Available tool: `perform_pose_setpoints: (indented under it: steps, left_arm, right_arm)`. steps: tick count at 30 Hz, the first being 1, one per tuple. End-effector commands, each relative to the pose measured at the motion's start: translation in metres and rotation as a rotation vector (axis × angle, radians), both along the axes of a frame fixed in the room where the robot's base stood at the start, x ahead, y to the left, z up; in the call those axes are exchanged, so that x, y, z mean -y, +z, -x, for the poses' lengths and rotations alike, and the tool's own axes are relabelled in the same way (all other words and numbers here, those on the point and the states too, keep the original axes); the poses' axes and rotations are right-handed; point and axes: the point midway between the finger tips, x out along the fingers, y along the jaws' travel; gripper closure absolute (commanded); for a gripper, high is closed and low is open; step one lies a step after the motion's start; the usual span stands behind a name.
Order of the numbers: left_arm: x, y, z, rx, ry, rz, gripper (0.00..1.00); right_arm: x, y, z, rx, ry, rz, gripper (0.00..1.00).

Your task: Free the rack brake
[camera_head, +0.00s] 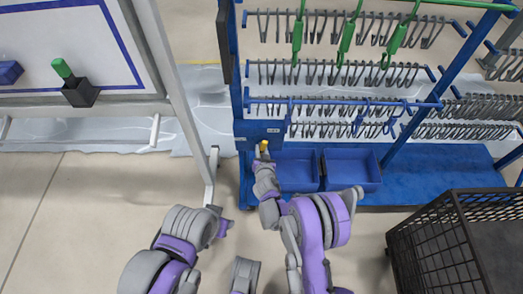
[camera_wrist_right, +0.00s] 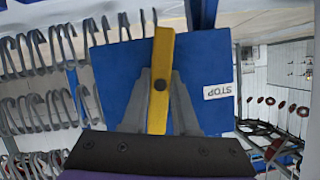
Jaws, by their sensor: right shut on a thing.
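The rack brake lever is a yellow bar (camera_wrist_right: 162,75) with a dark pivot in front of a blue plate (camera_wrist_right: 215,68). The plate carries a white STOP label (camera_wrist_right: 217,91). In the head view the lever's yellow tip (camera_head: 263,146) shows at the lower left of the blue rack (camera_head: 237,90). My right gripper (camera_wrist_right: 160,88) has its two grey fingers closed on the bar, one on each side; it also shows in the head view (camera_head: 264,157). The bar stands nearly upright in the wrist picture. My left arm is at the lower left of the head view; its fingers cannot be made out.
Several rows of grey hooks (camera_head: 335,74) hang on the rack, with green hangers (camera_head: 346,38) on top. Blue bins (camera_head: 351,170) sit on its base, right of my gripper. A black mesh crate (camera_head: 430,240) stands at lower right. A white board (camera_head: 60,40) stands at left.

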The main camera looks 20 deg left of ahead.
Motion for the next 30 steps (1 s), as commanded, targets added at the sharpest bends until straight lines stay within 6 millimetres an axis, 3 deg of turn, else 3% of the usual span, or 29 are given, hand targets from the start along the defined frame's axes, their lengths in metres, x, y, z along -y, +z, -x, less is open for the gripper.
perform_pose_setpoints:
  steps: [12,22,23,24,27,30]
  left_arm:
    - [0.000,0.043,0.006,0.011,0.000,0.000,0.56]
    - [0.000,0.043,0.006,0.011,0.000,0.000,0.56]
    - [0.000,0.042,0.006,0.011,0.000,0.000,0.56]
    - [0.000,0.042,0.006,0.011,0.000,0.000,0.56]
    - [0.000,0.042,0.006,0.011,0.000,0.000,0.56]
    - [0.000,0.043,0.006,0.011,0.000,0.000,0.56]
  right_arm:
    - [-0.001,0.003,0.001,0.062,-0.001,0.215,1.00]
    - [0.000,0.000,0.000,0.067,-0.001,0.239,1.00]
    - [0.000,0.000,0.000,0.067,-0.001,0.239,0.71]
    - [0.000,0.000,0.000,0.068,0.000,0.239,0.63]
    - [0.000,0.000,0.000,0.069,0.000,0.238,0.45]
    - [0.000,0.000,0.000,0.068,-0.001,0.237,0.43]
